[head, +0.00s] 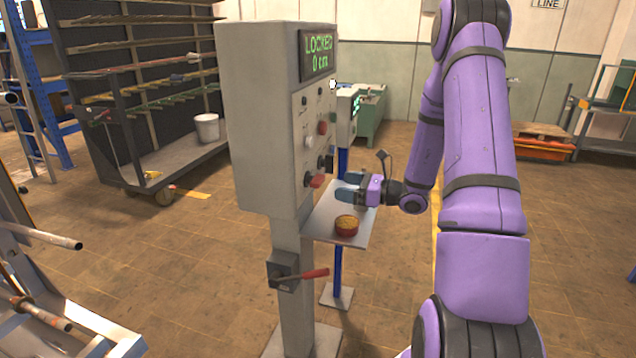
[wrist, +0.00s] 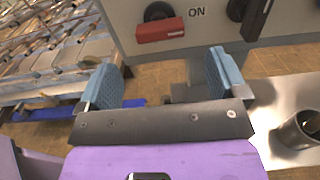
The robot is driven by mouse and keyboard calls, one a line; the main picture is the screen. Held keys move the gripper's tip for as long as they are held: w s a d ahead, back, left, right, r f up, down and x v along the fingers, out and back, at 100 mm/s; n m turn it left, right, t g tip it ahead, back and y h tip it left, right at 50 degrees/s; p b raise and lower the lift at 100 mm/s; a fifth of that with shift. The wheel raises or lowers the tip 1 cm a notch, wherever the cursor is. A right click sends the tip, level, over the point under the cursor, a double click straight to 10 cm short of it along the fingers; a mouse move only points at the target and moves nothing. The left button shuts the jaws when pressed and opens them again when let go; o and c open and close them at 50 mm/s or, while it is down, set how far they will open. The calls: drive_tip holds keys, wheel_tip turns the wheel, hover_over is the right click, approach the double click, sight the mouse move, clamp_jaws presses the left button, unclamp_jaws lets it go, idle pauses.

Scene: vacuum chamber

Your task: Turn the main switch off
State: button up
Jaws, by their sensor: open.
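The main switch (head: 314,180) is a red handle low on the front panel of the grey control cabinet (head: 262,125). In the wrist view the red handle (wrist: 160,29) lies nearly level below a round black base, with the label "ON" (wrist: 197,12) to its right. My gripper (head: 347,191) is in front of the panel, slightly right of and below the switch in the head view. Its blue fingers are apart with nothing between them. In the wrist view the gripper (wrist: 164,80) points toward the panel, and the switch is ahead, above the gap between the fingertips, not touched.
A metal shelf (head: 327,237) below the gripper carries a round red-and-yellow container (head: 346,225). A lever with a red grip (head: 303,276) sticks out from the cabinet's post. Other knobs and a red button (head: 323,128) sit above the switch. The display reads "LOCKED 0 cm".

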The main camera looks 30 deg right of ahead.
sight(322, 182)
drive_tip(key=x, duration=0.8)
drive_tip(key=shift+w+a, duration=0.15)
drive_tip(key=shift+w, duration=0.05)
drive_tip(key=c, duration=0.9)
